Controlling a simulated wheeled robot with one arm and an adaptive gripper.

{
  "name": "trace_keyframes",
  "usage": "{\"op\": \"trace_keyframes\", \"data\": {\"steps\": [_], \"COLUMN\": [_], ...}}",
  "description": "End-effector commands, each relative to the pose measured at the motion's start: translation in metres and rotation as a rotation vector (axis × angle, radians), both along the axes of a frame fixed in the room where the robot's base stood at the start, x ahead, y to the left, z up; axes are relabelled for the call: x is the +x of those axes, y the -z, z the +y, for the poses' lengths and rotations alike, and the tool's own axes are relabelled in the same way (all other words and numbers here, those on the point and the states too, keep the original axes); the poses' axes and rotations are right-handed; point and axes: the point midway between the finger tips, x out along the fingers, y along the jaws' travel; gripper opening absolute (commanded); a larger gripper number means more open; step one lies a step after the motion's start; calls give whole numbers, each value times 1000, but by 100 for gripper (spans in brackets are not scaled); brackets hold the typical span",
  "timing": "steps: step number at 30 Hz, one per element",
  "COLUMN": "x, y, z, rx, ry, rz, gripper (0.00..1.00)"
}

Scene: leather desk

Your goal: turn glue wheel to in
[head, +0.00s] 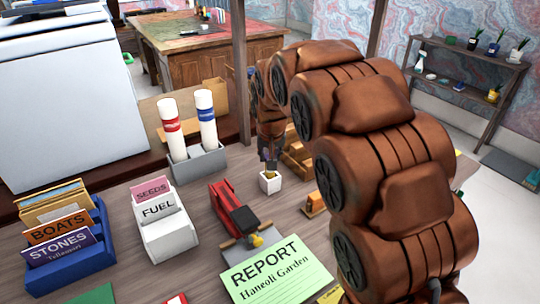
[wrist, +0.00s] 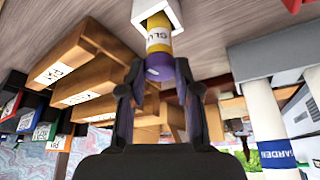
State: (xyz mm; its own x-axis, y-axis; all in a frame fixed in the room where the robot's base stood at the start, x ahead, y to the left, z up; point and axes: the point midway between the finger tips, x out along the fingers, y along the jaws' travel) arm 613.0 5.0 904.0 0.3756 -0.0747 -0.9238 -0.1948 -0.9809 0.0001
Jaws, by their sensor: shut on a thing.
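My gripper (wrist: 160,80) is shut on the wheel, with one dark finger on each side. In the head view the holder (head: 270,182) stands on the desk, with my gripper (head: 268,155) over it. The glue stick is small and mostly hidden there. The wheel's exact turn cannot be told.
A wooden tiered organiser (wrist: 85,65) stands close beside the glue. A grey holder with two white tubes (head: 197,165) is to the left. A red and black stapler (head: 233,208) and a green report card (head: 275,275) lie nearer the front.

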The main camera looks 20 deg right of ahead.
Motion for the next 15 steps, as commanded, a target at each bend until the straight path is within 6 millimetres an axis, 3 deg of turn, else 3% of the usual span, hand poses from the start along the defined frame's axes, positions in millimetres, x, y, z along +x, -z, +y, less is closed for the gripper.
{"op": "trace_keyframes", "data": {"steps": [15], "x": [0], "y": [1], "z": [1], "rx": [0], "ry": [113], "rz": [0], "gripper": [0]}}
